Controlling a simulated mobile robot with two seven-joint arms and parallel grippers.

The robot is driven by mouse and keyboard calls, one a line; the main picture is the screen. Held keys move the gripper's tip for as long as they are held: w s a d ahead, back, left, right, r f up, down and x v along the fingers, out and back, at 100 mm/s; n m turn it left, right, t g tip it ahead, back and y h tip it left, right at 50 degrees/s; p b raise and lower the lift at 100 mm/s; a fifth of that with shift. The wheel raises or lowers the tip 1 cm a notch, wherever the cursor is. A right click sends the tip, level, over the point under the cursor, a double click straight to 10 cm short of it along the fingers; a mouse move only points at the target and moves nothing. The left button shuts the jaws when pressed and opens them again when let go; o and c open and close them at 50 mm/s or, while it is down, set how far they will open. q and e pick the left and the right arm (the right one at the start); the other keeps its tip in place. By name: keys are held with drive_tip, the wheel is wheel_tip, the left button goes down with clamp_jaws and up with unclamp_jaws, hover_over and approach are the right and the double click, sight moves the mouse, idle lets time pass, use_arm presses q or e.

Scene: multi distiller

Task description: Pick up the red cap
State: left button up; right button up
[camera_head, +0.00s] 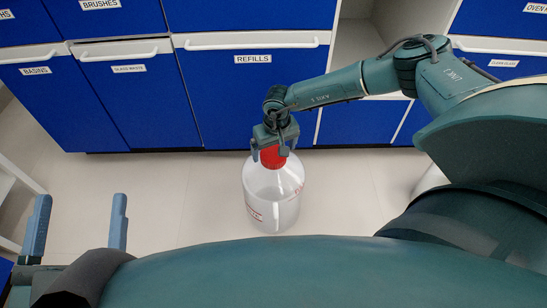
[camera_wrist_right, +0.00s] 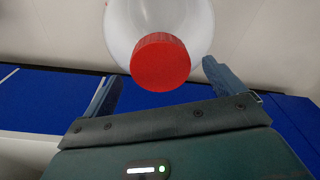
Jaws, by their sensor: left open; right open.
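The red cap (camera_head: 272,157) sits on the neck of a clear, upright bottle (camera_head: 275,200) with red markings, standing on the floor. My right gripper (camera_head: 271,152) is open at the cap, with its fingers on either side in the head view. In the right wrist view the red cap (camera_wrist_right: 160,62) appears between and beyond the two spread fingers (camera_wrist_right: 158,85), with bare space on both sides. I cannot tell whether a finger touches it. My left gripper (camera_head: 79,222) is open and empty at the lower left.
Blue cabinets with white handles, including the REFILLS cabinet (camera_head: 245,95), stand behind the bottle. Light floor (camera_head: 165,195) is clear to the left of the bottle. A white shelf edge (camera_head: 15,180) shows at the far left.

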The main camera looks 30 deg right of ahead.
drive_tip(key=shift+w+f, duration=0.1)
drive_tip(key=shift+f, duration=0.8)
drive_tip(key=shift+r, duration=0.1)
drive_tip(key=shift+c, duration=0.2)
drive_tip(key=c, duration=1)
drive_tip(key=shift+o, duration=0.2)
